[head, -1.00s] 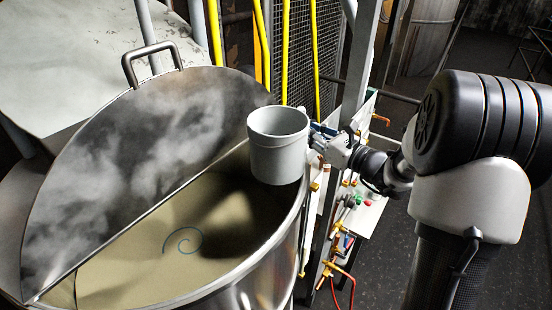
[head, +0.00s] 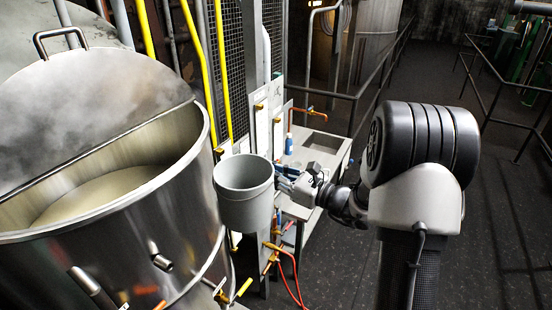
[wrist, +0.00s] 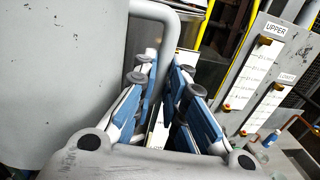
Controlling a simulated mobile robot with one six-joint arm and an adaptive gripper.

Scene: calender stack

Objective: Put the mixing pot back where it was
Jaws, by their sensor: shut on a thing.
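The mixing pot (head: 243,205) is a light grey, open-topped cylinder, held upright in the air just right of the big steel vat (head: 150,235) in the head view. My gripper (head: 286,181) reaches it from the right and is shut on its handle. In the wrist view, the blue-padded fingers of my gripper (wrist: 162,88) close around the grey handle (wrist: 183,25). The pot's wall (wrist: 60,70) fills the left of that view. The pot's bottom inside is not clearly seen.
A grey bench (head: 325,150) with a blue bottle (head: 288,144) stands behind my gripper. Gauge panels labelled UPPER (wrist: 262,55) and LOWER (wrist: 277,95) stand near it. Red hoses (head: 290,270) hang below the pot. Railings (head: 380,80) stand further back; dark floor is open at right.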

